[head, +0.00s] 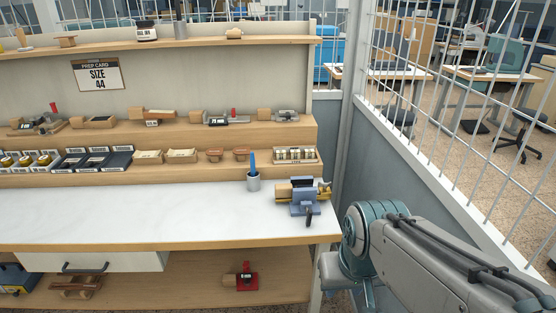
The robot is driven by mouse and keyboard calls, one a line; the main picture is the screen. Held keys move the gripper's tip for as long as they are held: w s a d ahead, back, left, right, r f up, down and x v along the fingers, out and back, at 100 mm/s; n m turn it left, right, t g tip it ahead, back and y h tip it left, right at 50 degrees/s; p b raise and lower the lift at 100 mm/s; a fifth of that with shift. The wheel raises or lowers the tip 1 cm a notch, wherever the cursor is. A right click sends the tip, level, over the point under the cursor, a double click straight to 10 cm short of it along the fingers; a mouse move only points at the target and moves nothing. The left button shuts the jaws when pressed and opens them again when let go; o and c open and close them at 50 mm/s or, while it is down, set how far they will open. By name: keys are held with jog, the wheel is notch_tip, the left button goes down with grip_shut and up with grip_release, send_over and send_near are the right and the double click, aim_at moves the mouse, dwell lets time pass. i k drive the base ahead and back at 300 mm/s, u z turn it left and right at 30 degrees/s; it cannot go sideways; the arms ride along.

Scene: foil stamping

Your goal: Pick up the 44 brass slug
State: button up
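A small wooden rack (281,161) sits at the right end of the lower shelf step. It holds several small upright brass-coloured pieces (297,154) that look like slugs. Any size marks on them are too small to read, so I cannot tell which is the 44 brass slug. A prep card (97,75) on the back panel reads "SIZE 44". My arm shows at the lower right, beside the bench's right end. My gripper is not in view.
A wall with white bars (440,170) runs along the right.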

aim_at(280, 155)
jog(key=u, duration=0.35)
jog(key=i, duration=1.15)
jog(key=z, duration=0.35)
